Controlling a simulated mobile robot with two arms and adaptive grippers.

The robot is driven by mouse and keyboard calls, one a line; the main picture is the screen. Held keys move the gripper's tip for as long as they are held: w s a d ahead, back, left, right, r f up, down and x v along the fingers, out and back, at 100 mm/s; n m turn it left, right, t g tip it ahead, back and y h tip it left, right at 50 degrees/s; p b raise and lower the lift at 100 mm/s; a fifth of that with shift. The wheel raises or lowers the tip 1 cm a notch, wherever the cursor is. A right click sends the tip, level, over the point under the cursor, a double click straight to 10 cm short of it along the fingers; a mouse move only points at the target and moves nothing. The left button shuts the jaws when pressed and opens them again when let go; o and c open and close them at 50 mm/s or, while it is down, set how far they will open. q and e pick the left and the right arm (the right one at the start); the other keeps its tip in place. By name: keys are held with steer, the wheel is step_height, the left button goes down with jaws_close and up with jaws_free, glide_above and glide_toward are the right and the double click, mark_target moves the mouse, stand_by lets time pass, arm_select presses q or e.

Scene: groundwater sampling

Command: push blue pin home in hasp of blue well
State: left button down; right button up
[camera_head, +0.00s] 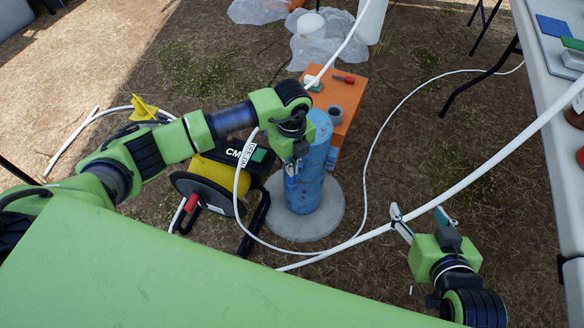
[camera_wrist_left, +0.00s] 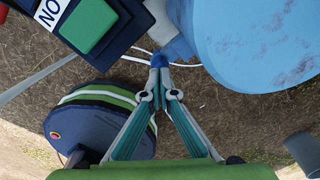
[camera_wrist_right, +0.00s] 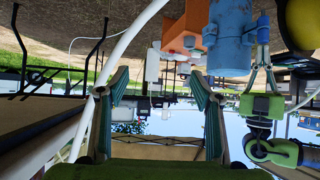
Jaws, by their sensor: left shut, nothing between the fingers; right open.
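The blue well (camera_head: 305,185) is an upright scuffed blue pipe on a round concrete pad (camera_head: 332,212). My left gripper (camera_head: 292,180) points down along its near left side. In the left wrist view the left fingers (camera_wrist_left: 160,64) are shut with nothing between them. Their tips meet at a small blue piece, perhaps the head of the blue pin (camera_wrist_left: 159,59). It is beside a blue lug, apparently the hasp (camera_wrist_left: 178,47), on the side of the well (camera_wrist_left: 255,40). How deep the pin sits is hidden. My right gripper (camera_head: 418,224) is open and empty, right of the well.
A yellow hose reel (camera_head: 212,172) and a black box (camera_head: 258,158) stand left of the well. An orange box (camera_head: 350,88) is behind it. White hose (camera_head: 366,190) loops around the pad, and a thicker white tube (camera_head: 480,167) passes by my right gripper. A white table (camera_head: 552,100) is far right.

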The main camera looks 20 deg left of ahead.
arm_select(q)
steer(key=shift+f, duration=0.1)
arm_select(e)
steer(key=shift+w+a+r+t, duration=0.2)
steer(key=shift+w+r+t, duration=0.1)
steer(key=shift+w+r, duration=0.1)
arm_select(q)
steer(key=shift+f, duration=0.25)
arm_select(e)
steer(key=shift+w+a+r, duration=0.1)
steer(key=shift+w+r, duration=0.15)
steer(key=shift+r, duration=0.1)
arm_select(q)
steer(key=shift+f, duration=0.1)
arm_select(e)
steer(key=shift+w+a+r+t+y, duration=0.15)
steer(key=shift+r+t+y, duration=0.15)
steer(key=shift+t, duration=0.1)
arm_select(q)
steer(key=shift+f+b, duration=0.15)
steer(key=shift+b, duration=0.15)
arm_select(e)
steer(key=shift+w+r, duration=0.2)
steer(key=shift+r, duration=0.1)
steer(key=shift+w+r, duration=0.1)
